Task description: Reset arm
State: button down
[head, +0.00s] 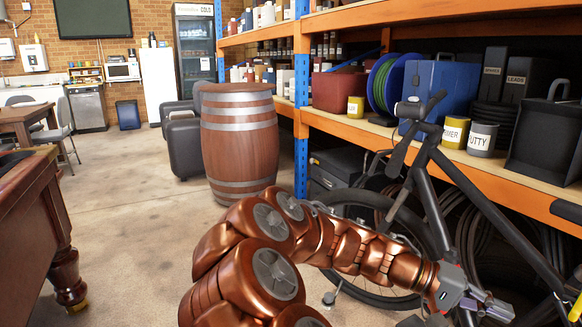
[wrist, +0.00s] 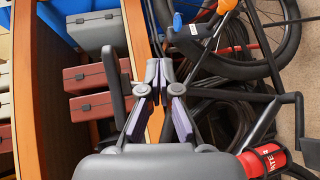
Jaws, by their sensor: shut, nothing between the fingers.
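My copper-coloured arm reaches from the bottom middle to the lower right in the head view, stretched out low in front of the shelving. My gripper (head: 492,306) is at its end, beside the frame of a black bicycle (head: 440,190). In the wrist view my gripper (wrist: 158,72) has its fingertips together with nothing between them. Behind it are an orange shelf beam (wrist: 142,45), the bicycle wheel (wrist: 240,70) and dark coiled hoses. How close the fingers are to the bicycle is hard to tell.
Orange-and-blue shelving (head: 300,110) with tins and cases fills the right. A wooden barrel (head: 240,142) stands by its end. A wooden table with a turned leg (head: 66,275) is at left. Concrete floor (head: 130,215) between is clear. A red bottle (wrist: 262,160) shows near my gripper.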

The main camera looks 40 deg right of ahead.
jog(key=w+a+r+n+t+y+p, duration=0.1)
jog(key=w+a+r+n+t+p, duration=0.2)
jog(key=w+a+r+t+p, duration=0.45)
jog(key=w+a+r+n+t+p, duration=0.2)
jog(key=w+a+r+n+p, duration=0.2)
jog(key=w+a+p, duration=0.65)
jog(key=a+r+n+t+y+p, duration=0.1)
jog(key=a+r+p, duration=0.4)
jog(key=a, duration=0.5)
jog(key=a+r+n+t+y+p, duration=0.2)
jog(key=a+r+n+p, duration=0.3)
jog(key=a, duration=0.4)
jog(key=shift+w+a+n+y+p, duration=0.35)
jog(key=shift+w+n+y+p, duration=0.2)
jog(key=shift+p, duration=0.55)
jog(key=shift+s+d+r, duration=0.1)
